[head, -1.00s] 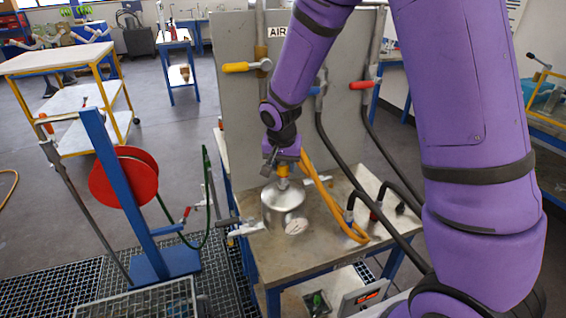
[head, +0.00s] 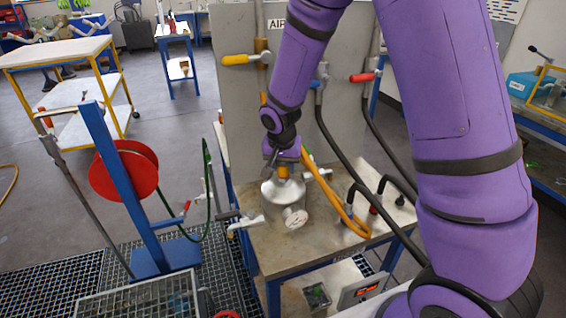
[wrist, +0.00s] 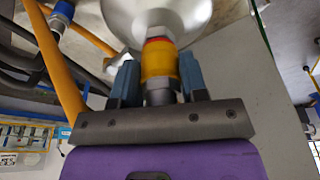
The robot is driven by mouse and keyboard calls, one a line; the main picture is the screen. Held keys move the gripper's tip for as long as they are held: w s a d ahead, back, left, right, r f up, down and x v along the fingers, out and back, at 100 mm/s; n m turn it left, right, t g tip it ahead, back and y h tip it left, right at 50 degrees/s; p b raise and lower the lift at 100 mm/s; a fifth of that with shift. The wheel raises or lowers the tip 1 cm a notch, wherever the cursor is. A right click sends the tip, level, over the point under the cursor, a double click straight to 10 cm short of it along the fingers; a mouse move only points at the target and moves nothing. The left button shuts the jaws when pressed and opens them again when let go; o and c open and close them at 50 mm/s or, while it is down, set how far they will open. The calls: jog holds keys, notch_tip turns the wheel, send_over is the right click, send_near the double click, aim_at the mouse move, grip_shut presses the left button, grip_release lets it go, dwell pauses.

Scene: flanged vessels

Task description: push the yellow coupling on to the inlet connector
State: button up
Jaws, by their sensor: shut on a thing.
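The yellow coupling (head: 283,172) is between the fingers of my gripper (wrist: 158,78), which is shut on it. In the wrist view the coupling (wrist: 159,64) has a red ring at its vessel end. That end meets the metal inlet connector (wrist: 158,27) on the vessel, with no clear gap showing. How far it is seated I cannot tell. The silver vessel (head: 278,207) stands upright on the bench under my gripper, with a round gauge (head: 295,217) on its front. The coupling looks in line with the connector.
A yellow-orange hose (head: 335,200) loops right of the vessel. Dark hoses (head: 340,150) hang from the grey panel (head: 235,110) behind. A white-handled valve (head: 246,224) sticks out left. The bench top (head: 300,255) is bare in front of the vessel.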

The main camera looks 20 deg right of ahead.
jog(key=shift+f, duration=0.15)
jog(key=o, duration=1.3)
